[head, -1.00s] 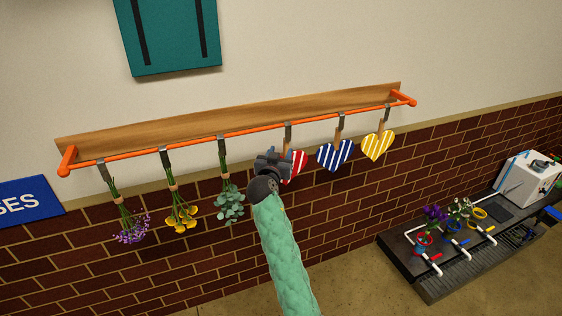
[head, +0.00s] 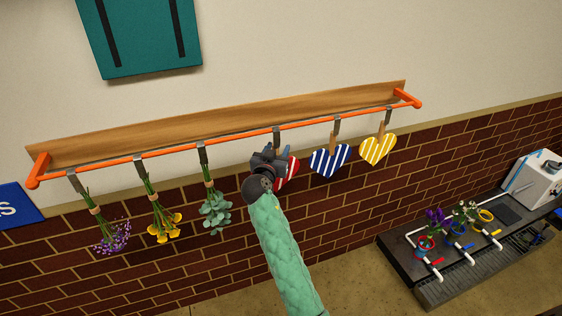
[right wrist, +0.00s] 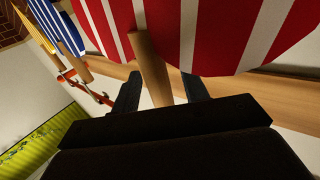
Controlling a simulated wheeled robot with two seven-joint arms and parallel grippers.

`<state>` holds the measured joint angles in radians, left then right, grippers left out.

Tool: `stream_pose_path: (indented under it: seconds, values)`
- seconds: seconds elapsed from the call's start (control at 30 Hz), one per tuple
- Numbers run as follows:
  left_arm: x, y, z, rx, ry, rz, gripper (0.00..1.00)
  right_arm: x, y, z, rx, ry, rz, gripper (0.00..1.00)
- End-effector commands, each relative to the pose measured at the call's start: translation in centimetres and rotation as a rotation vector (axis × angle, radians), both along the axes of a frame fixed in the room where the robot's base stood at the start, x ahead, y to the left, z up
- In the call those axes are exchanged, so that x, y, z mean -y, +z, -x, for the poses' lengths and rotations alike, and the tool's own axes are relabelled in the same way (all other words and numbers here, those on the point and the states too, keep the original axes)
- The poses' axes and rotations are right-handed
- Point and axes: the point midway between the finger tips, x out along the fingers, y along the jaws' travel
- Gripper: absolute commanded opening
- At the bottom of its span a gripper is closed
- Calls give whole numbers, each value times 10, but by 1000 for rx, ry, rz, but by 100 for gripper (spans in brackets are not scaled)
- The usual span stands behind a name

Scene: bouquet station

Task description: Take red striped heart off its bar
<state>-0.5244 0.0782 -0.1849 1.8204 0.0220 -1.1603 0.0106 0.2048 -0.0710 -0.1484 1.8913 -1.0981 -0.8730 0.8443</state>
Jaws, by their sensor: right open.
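The red striped heart (head: 289,172) hangs from the orange bar (head: 235,134) by a clip, and my right gripper hides much of it in the head view. In the right wrist view the heart (right wrist: 255,30) fills the top, with its wooden peg (right wrist: 150,65) between my fingers. My right gripper (head: 270,158) is at the peg, just below the bar. In the right wrist view its fingers (right wrist: 160,90) stand apart on either side of the peg. The gripper is open. My left gripper is in neither view.
A blue striped heart (head: 330,160) and a yellow striped heart (head: 378,150) hang to the right. Purple flowers (head: 112,236), yellow flowers (head: 163,226) and a green sprig (head: 215,212) hang to the left. A dark bench (head: 410,268) stands at the lower right.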

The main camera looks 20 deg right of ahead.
Motion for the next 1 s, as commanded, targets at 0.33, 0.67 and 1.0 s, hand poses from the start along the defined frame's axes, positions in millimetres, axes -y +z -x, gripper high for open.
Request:
stream_pose_path:
  seconds: [0.33,0.67,1.0]
  values:
    - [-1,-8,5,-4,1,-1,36,-2,0,2,0,-1,-1,45]
    - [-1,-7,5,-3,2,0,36,-2,0,2,0,-1,-1,0]
    - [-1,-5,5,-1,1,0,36,-1,3,0,1,-1,-1,0]
